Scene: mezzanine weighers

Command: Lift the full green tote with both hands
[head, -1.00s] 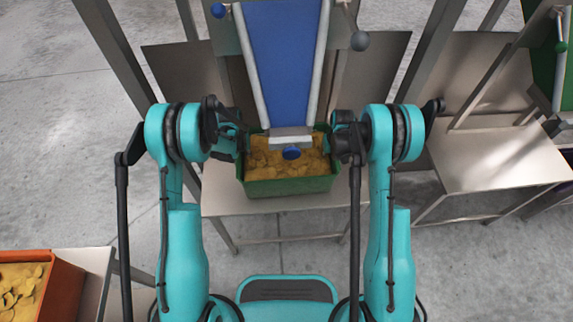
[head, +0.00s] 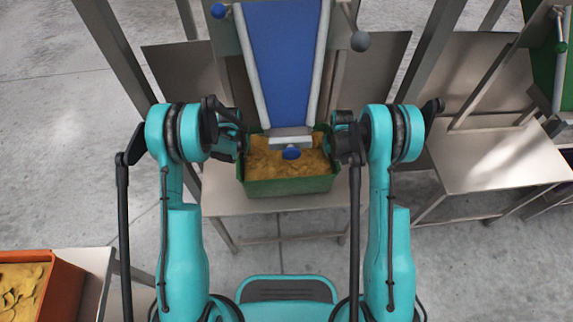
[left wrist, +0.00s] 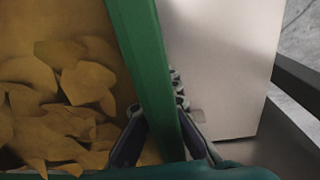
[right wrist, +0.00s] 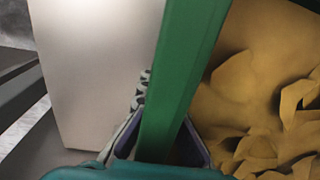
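The green tote (head: 288,186) is full of yellow-brown chip-like pieces (head: 268,162). It sits on a metal table under the lower end of a blue chute. My left gripper (head: 240,143) is at its left side wall. In the left wrist view my left gripper (left wrist: 158,108) has one finger inside and one outside, closed on the green wall (left wrist: 148,70). My right gripper (head: 334,142) is at the right side wall. In the right wrist view my right gripper (right wrist: 165,110) straddles and grips the green wall (right wrist: 185,65) the same way. The fingertips are partly hidden in the head view.
Steel posts (head: 112,50) stand around. The metal table (head: 285,203) is bare in front. An orange tote (head: 62,290) stands at lower left, another metal table (head: 490,165) at right.

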